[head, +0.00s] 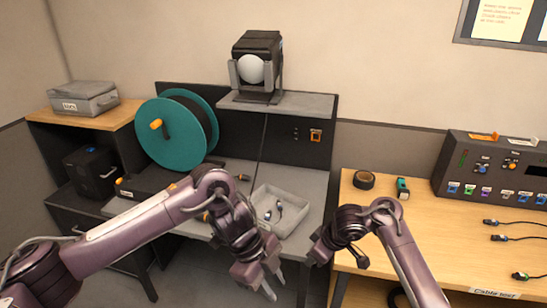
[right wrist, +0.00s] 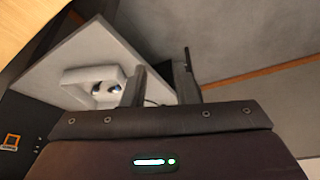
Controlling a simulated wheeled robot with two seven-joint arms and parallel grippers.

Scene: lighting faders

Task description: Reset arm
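My left gripper (head: 277,291) hangs in front of the grey bench, below the tray, in the lower middle of the head view. Its two pale fingers point down with a narrow gap between them, and nothing shows in it. My right gripper (head: 337,262) is to its right, near the left edge of the wooden table, in front of the gap between the bench and table. In the right wrist view its two dark fingers (right wrist: 164,62) stand apart with nothing between them. Neither gripper visibly touches anything.
A grey tray (head: 290,197) with small connectors sits on the bench. The wooden table (head: 440,245) holds black tape (head: 364,180), cables and a control box (head: 490,172).

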